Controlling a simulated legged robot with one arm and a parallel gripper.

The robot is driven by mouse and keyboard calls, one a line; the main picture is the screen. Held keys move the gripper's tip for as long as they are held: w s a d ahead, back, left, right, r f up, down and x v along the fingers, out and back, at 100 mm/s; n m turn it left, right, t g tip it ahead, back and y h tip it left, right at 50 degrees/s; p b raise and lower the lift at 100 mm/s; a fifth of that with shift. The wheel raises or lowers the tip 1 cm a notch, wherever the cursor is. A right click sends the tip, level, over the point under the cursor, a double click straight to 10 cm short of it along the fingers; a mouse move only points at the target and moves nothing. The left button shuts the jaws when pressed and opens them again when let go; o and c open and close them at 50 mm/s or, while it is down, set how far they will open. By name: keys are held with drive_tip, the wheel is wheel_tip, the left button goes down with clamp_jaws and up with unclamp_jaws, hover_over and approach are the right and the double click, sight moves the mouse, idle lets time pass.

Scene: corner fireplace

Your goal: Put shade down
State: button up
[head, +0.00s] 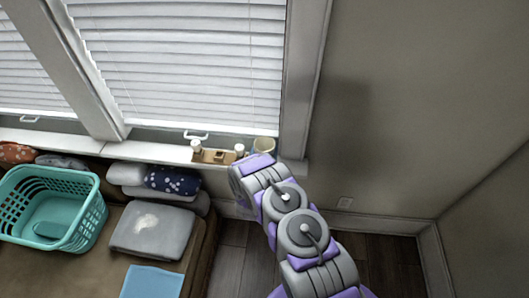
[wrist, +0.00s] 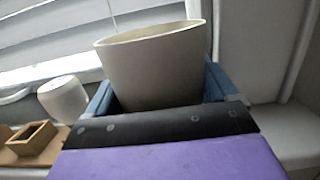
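A cream, tapered, cup-like shade (wrist: 155,70) stands with its wide open rim up in the wrist view. My gripper (wrist: 160,95) has its blue fingers on both sides of it and appears shut on it; the black and purple gripper body hides its lower part. In the head view the shade (head: 264,145) is at the right end of the window sill, just beyond my gripper (head: 262,154). Whether its base touches the sill is hidden. White slatted window blinds (head: 185,55) hang lowered almost to the sill.
A wooden tray (head: 213,156) with small white-topped items and a wooden box (wrist: 32,142) sits on the sill (head: 150,150), left of my gripper. A teal basket (head: 85,215), pillows and a grey cushion (head: 152,230) lie below left. The wall and floor at right are clear.

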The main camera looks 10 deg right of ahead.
drive_tip(key=shift+o, duration=1.1)
drive_tip(key=shift+s, duration=0.1)
drive_tip(key=p+v, duration=0.2)
drive_tip(key=v, duration=0.9)
drive_tip(key=shift+s+p, duration=0.4)
drive_tip(key=shift+a, duration=0.15)
